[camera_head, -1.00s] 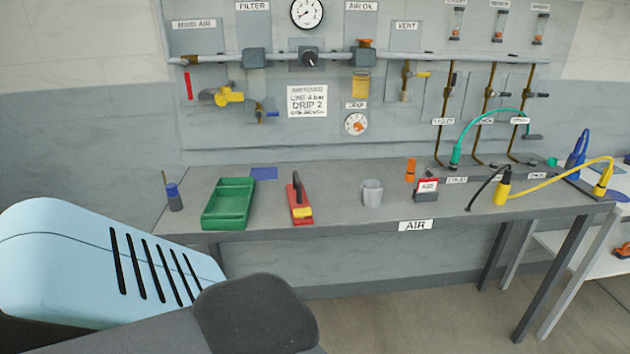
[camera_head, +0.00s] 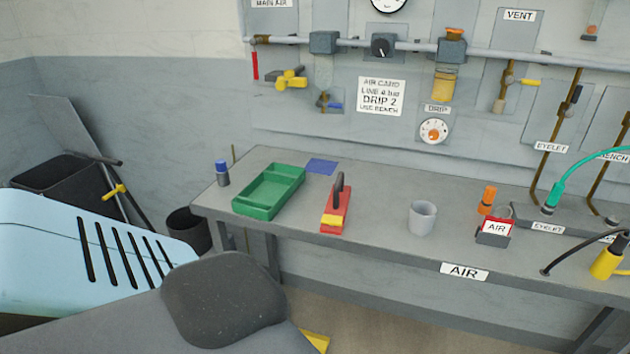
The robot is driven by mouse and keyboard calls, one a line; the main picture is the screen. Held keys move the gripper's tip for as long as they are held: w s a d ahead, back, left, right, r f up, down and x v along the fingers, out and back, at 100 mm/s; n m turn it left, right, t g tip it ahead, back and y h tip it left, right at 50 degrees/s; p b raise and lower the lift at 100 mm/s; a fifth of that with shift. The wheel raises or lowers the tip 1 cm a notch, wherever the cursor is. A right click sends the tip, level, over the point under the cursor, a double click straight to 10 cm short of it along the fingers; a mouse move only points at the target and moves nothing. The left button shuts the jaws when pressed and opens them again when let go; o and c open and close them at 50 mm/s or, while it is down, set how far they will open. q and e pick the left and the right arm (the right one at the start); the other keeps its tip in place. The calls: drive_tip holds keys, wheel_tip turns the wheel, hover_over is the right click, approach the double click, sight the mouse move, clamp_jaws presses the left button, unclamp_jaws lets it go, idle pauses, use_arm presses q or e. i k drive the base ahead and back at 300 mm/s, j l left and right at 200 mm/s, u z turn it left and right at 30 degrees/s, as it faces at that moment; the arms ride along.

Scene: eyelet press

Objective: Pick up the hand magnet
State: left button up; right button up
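A red tool with a black upright handle and a yellow patch, which looks like the hand magnet (camera_head: 335,210), stands on the grey bench (camera_head: 375,237) near its front edge. It is just right of the green tray (camera_head: 270,192) and apart from it. My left arm fills the lower left of the view, in front of and below the bench. Neither gripper shows, so what they hold cannot be seen.
A blue-capped bottle (camera_head: 222,173) and a blue cloth (camera_head: 321,166) are near the tray. Pipes (camera_head: 410,46) run along the wall. A dark bin (camera_head: 75,175) stands left.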

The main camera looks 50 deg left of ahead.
sight(337, 201)
drive_tip(key=i+l+u, duration=0.4)
drive_tip(key=l+u, duration=0.2)
drive_tip(key=i+l+u, duration=0.3)
drive_tip(key=l+u, duration=0.3)
